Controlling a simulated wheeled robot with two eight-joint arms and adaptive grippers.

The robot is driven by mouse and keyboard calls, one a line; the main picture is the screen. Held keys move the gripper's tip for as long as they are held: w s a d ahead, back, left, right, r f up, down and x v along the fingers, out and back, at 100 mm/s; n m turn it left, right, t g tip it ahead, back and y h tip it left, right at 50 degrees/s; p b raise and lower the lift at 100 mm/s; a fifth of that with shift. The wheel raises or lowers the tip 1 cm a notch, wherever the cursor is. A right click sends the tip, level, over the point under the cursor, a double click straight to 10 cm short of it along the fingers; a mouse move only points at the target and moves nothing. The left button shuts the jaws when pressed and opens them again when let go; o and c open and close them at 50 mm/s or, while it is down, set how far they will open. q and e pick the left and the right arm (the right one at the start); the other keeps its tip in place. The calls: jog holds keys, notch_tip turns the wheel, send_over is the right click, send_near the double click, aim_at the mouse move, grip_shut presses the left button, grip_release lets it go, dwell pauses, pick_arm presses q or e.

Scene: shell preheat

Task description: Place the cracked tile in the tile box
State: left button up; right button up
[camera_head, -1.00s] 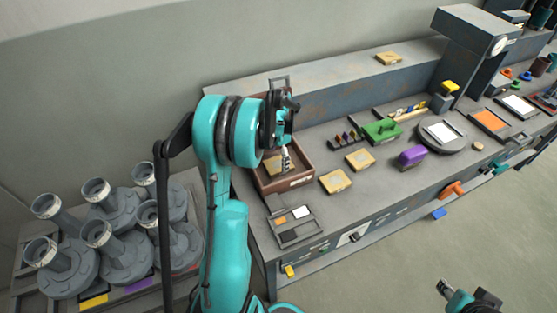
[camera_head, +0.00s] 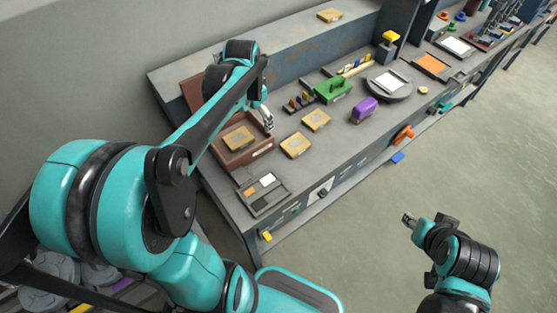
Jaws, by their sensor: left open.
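The tile box (camera_head: 252,154) is a brown open box on the left part of the bench. A square tan tile (camera_head: 238,138) lies inside it. Two more tan tiles, a nearer one (camera_head: 295,145) and a farther one (camera_head: 316,120), lie on the bench right of the box. Another tile (camera_head: 330,15) lies on the back ledge. Cracks are too small to make out on any tile. My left gripper (camera_head: 268,122) is open at the box's right side, beside the tile inside; my forearm hides part of the box. My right gripper (camera_head: 408,219) is over the floor, apart from the bench.
A small tray with orange and white pieces (camera_head: 264,194) stands in front of the box. A green block (camera_head: 333,89), a purple block (camera_head: 363,110) and a round grey plate (camera_head: 389,84) are to the right. Bare bench lies between tiles and front edge.

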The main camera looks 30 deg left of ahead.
pick_arm(q)
jog(key=s+d+n+t, duration=0.3)
jog(key=s+d+t, duration=0.2)
jog(key=s+d, duration=0.7)
jog(key=shift+s+d+r+n+h, duration=0.2)
jog(key=shift+d+n+h, duration=0.15)
jog(key=shift+d, duration=0.95)
